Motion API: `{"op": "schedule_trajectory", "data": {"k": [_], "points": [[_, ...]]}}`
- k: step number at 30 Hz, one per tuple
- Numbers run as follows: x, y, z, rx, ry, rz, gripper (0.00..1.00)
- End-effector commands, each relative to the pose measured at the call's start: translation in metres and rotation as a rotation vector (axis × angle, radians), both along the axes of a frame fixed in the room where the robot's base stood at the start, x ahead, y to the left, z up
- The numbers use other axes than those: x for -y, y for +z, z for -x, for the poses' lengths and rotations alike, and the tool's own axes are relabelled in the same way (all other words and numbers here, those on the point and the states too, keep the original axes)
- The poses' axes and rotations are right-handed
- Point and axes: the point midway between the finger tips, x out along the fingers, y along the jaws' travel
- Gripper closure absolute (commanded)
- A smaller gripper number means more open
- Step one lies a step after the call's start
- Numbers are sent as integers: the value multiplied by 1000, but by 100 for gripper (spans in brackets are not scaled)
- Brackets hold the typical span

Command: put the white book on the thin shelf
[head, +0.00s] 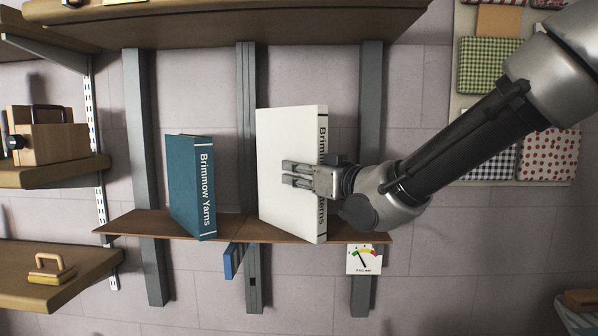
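The white book (287,145) stands upright on the thin brown shelf (130,225), slightly turned, with its lettered spine facing right. My gripper (290,173) reaches in from the right, past the spine. Its two fingers show in front of the white cover, a little apart, with white visible between them. Nothing is seen held between the fingers. Whether they touch the cover cannot be told. The book's bottom edge appears to meet the shelf near its front edge. My gripper hides part of the spine.
A teal book (188,185) stands on the same shelf to the left, with a gap between the books. A small dial gauge (364,260) and a blue object (233,261) are below the shelf. A thick wooden shelf (220,28) hangs above.

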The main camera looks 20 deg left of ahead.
Motion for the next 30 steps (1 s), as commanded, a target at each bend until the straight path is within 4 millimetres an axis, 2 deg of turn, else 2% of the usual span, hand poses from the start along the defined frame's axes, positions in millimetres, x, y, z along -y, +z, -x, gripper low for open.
{"op": "schedule_trajectory", "data": {"k": [1, 3, 14, 17, 24, 30], "points": [[0, 0, 0, 0, 0, 0, 61], [0, 0, 0, 1, 0, -1, 52], [1, 5, 1, 2, 0, -3, 52], [13, 5, 8, 1, -1, -2, 52], [60, 5, 36, 2, -1, -3, 52], [90, 5, 55, 2, -1, -3, 52]]}}
